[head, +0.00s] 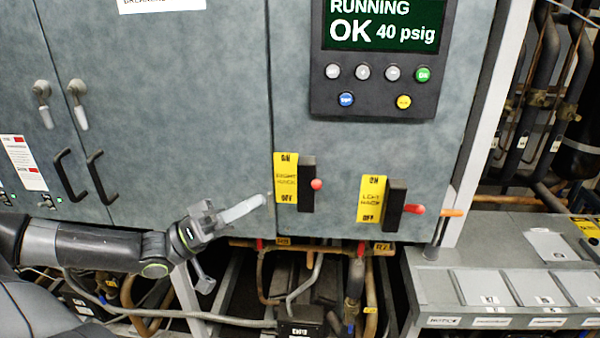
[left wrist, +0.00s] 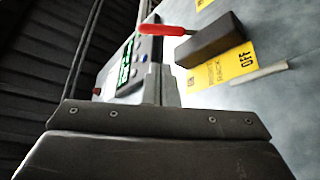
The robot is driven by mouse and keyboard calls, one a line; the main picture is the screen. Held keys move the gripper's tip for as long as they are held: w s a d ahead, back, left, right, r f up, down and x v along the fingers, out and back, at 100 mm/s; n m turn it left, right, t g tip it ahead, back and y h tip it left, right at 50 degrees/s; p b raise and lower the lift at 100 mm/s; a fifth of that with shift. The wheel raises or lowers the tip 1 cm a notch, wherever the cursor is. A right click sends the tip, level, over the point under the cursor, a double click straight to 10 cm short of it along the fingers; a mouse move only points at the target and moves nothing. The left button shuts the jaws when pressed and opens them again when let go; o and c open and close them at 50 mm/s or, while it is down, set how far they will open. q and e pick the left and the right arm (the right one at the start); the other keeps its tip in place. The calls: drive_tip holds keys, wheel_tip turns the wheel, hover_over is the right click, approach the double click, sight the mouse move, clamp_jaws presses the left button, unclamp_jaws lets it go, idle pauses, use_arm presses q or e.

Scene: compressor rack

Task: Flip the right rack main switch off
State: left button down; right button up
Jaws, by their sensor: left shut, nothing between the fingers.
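The right rack main switch (head: 307,185) is a black block on the grey cabinet front, beside a yellow label (head: 286,178) with ON at the top and OFF at the bottom. Its lever has a red tip (head: 316,184) that points out towards the head camera, so its exact tilt is hard to tell. In the left wrist view the red lever (left wrist: 165,30) sticks out from the black block (left wrist: 209,40). My left gripper (head: 262,201) is shut and empty, lower left of the switch and apart from the lever. My right gripper is not in view.
A similar switch (head: 396,206), labelled left rack, stands to the right with its red handle (head: 414,209) sticking out. A control panel (head: 375,100) reading RUNNING is above. Pipes and cables lie below the cabinet. A grey bench (head: 520,265) is at the right.

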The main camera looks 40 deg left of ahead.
sight(317, 185)
use_arm(q)
drive_tip(key=shift+r, duration=0.15)
drive_tip(key=shift+b+x, duration=1.7)
drive_tip(key=shift+x, duration=3.25)
drive_tip(key=shift+d, duration=0.1)
drive_tip(key=shift+s+f+m+h+b, duration=0.15)
drive_tip(key=shift+f+m+h+b, duration=0.1)
drive_tip(key=shift+m+h+b, duration=0.25)
drive_tip(key=shift+f+g, duration=0.1)
drive_tip(key=shift+g, duration=0.2)
